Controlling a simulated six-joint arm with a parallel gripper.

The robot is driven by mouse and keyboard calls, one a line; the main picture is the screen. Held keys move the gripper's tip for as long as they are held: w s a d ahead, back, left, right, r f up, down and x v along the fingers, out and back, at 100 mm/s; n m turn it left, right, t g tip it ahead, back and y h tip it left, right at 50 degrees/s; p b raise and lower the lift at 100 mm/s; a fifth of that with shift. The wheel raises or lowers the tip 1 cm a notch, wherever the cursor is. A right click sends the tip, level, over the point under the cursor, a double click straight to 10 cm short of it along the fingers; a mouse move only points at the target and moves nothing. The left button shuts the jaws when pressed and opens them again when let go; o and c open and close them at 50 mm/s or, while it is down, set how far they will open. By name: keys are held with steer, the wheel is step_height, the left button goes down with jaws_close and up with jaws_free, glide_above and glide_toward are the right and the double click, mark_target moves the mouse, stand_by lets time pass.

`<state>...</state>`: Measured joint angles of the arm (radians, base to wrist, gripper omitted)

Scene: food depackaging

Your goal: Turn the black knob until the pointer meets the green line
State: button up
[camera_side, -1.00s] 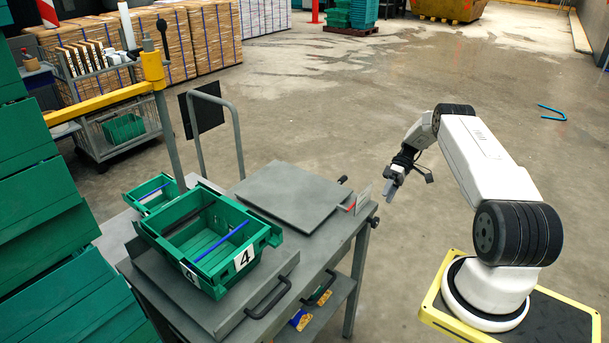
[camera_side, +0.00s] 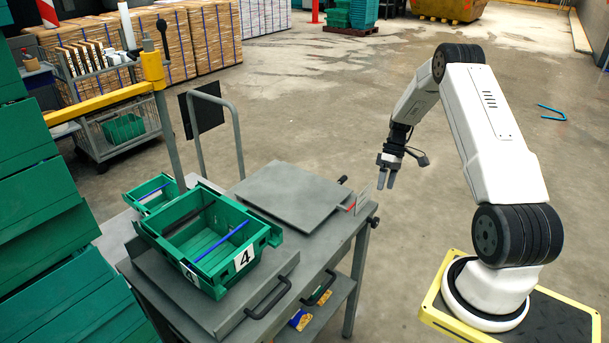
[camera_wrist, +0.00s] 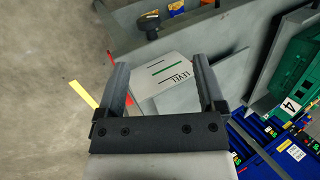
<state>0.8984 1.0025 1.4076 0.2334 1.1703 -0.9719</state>
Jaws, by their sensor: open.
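A small black knob (camera_side: 374,222) sits at the right edge of the grey bench. A black knob also shows in the wrist view (camera_wrist: 149,24), beyond my fingertips. A pale scale plate (camera_side: 363,198) stands at that edge beside a red strip (camera_side: 350,208). My gripper (camera_side: 387,184) is open and empty, fingers down, above and right of the plate, apart from the knob.
A green crate marked 4 (camera_side: 262,233) stands on the left of the bench, with a smaller green bin (camera_side: 136,194) behind it. A flat grey panel (camera_side: 289,190) lies beside the plate. A black handle (camera_side: 268,300) is on the bench front. Clear floor lies right of the bench.

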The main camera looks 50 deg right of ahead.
steer(key=a+h, duration=0.2)
steer(key=h, duration=0.1)
steer(key=t+h, duration=0.1)
steer(key=h, duration=0.1)
glide_above(376, 218)
steer(key=shift+f+n, duration=0.4)
steer(key=shift+f, duration=1.45)
steer(key=shift+f, duration=3.85)
jaws_close()
